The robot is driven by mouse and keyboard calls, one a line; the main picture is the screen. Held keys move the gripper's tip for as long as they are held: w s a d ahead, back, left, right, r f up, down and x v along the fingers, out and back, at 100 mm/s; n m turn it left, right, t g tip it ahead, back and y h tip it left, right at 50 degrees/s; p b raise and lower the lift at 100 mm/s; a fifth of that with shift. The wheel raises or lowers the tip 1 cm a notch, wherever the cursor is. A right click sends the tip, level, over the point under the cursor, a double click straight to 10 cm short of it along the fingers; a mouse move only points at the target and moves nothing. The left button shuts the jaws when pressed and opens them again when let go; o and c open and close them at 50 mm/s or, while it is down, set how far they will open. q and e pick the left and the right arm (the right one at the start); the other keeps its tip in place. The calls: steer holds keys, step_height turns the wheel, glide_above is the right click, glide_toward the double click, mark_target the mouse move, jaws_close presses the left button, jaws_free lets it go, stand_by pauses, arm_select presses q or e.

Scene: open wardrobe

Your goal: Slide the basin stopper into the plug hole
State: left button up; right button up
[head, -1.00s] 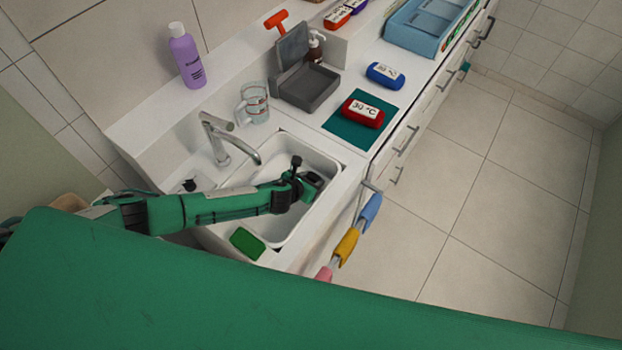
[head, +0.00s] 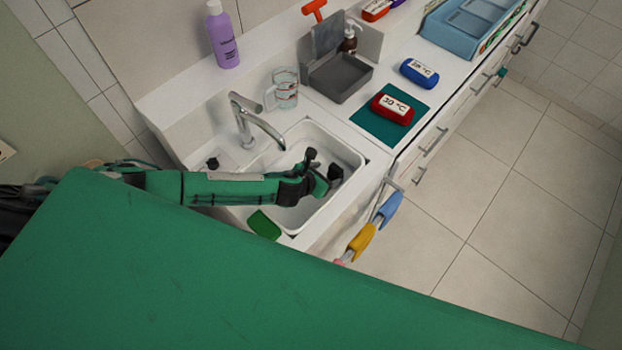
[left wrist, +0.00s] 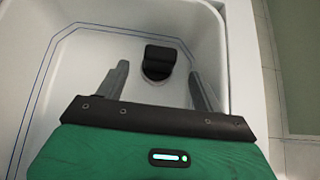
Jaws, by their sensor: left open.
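The black stopper (left wrist: 159,58) is a blocky dark piece with a rounded lower part. It sits on the floor of the white basin (left wrist: 85,75), near one wall. In the head view the stopper (head: 336,171) shows just past my left gripper (head: 318,171), inside the basin (head: 343,151). In the left wrist view my left gripper (left wrist: 159,78) is open, with its grey fingers on either side of the stopper's near end and apart from it. I cannot make out the plug hole; whether it lies under the stopper is hidden. My right gripper is not in view.
The tap (head: 255,118) arches over the basin's back side. A glass jug (head: 286,88), a grey box (head: 337,78) and a red block (head: 393,108) on a teal mat stand beyond. A green pad (head: 264,225) lies at the basin's near corner.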

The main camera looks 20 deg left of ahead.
arm_select(q)
steer(key=b+v, duration=0.1)
steer(key=v, duration=0.7)
steer(key=shift+s+r, duration=0.25)
steer(key=shift+a, duration=0.1)
